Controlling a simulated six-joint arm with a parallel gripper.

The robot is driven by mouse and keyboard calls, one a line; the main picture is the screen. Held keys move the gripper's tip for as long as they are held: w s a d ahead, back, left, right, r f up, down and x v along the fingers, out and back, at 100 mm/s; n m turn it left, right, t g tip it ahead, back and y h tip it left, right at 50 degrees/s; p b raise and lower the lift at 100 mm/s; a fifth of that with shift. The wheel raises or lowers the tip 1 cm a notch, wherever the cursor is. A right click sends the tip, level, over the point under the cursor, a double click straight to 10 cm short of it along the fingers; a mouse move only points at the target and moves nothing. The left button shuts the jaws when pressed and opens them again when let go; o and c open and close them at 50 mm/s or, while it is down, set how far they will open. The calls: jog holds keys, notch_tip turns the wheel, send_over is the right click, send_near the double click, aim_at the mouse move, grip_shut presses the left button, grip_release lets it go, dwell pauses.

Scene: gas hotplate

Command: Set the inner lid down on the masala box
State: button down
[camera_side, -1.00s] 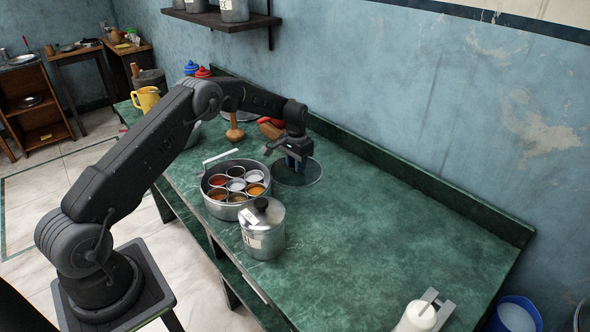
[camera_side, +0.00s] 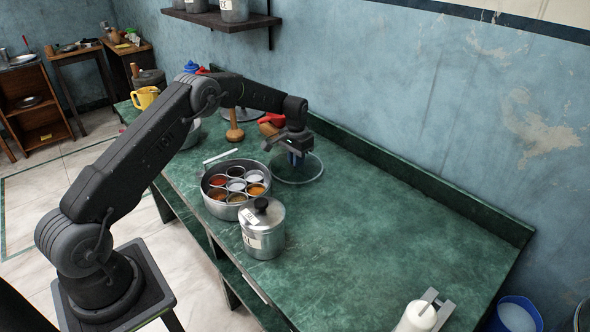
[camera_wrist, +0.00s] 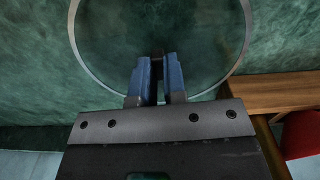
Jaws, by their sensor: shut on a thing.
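The inner lid (camera_side: 309,172) is a clear round disc with a thin pale rim. It is level or nearly so, just above the green counter, to the right of the masala box. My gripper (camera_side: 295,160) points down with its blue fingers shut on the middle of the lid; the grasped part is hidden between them. The wrist view also shows the lid (camera_wrist: 205,40) beyond my fingers (camera_wrist: 158,60). The masala box (camera_side: 228,213) is a round steel tin, open at the top, with several small cups of coloured spices.
A steel canister (camera_side: 264,238) with a black knob stands close in front of the box. A pale bar (camera_side: 220,155) is behind it. A wooden pestle (camera_side: 234,128) and red item (camera_side: 272,124) stand behind the lid. The counter's right half (camera_side: 400,240) is mostly clear.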

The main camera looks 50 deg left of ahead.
jog(key=shift+r, duration=2.2)
jog(key=shift+s+a+r, duration=0.2)
jog(key=shift+s, duration=0.1)
jog(key=s+a+r, duration=0.2)
jog(key=s+r, duration=0.2)
jog(key=s, duration=0.5)
send_near(237, 184)
jog(key=shift+s, duration=0.1)
jog(key=shift+f, duration=2.85)
jog(key=shift+f, duration=0.35)
